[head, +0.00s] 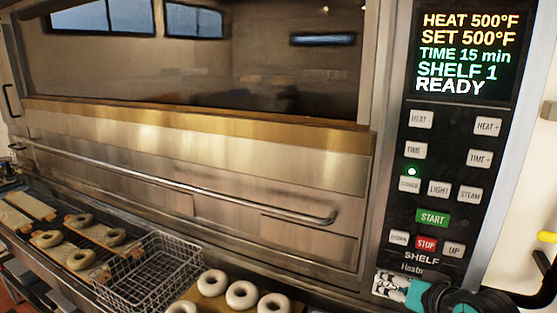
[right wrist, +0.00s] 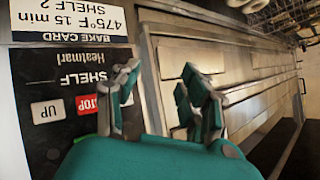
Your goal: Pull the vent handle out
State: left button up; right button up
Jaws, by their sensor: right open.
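I cannot pick out the vent handle with certainty in either view. The oven's control panel (head: 440,175) is on the right in the head view, with its lit display above the buttons. My right gripper (head: 392,287) is at the panel's lower end, over the bake card, which it partly covers. In the right wrist view, the gripper (right wrist: 160,92) has its two fingers apart with nothing between them. The panel's STOP button (right wrist: 86,104) and the bake card (right wrist: 70,20) appear upside down to the left of the fingers. My left gripper is not in view.
The oven door has a long horizontal handle bar (head: 180,180). Below it are a wire basket (head: 150,270), bagels on boards (head: 80,259) and more bagels (head: 242,295).

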jog(key=s+a+f+n+g+h, duration=0.1)
jog(key=s+a+f+n+g, duration=0.2)
jog(key=s+f, duration=1.05)
jog(key=s+f+n+g+h, duration=0.1)
jog(key=s+f+g, duration=0.1)
jog(key=s+f, duration=0.45)
jog(key=s+f+n+g, duration=0.1)
jog(key=s+f+g, duration=0.2)
jog(key=s, duration=0.6)
notch_tip(320, 180, down, 28)
jog(key=b, duration=0.5)
jog(key=s+d+f+g+b, duration=0.1)
jog(key=s+f+b, duration=0.1)
jog(key=s+f, duration=0.6)
jog(key=s+d+f+g+b, duration=0.1)
jog(key=s+f+b, duration=0.1)
jog(key=s+f, duration=0.7)
notch_tip(320, 180, down, 7)
jog(key=shift+s+d+n+h+b, duration=0.2)
jog(key=shift+d+n+h+b, duration=0.1)
jog(key=shift+b, duration=0.05)
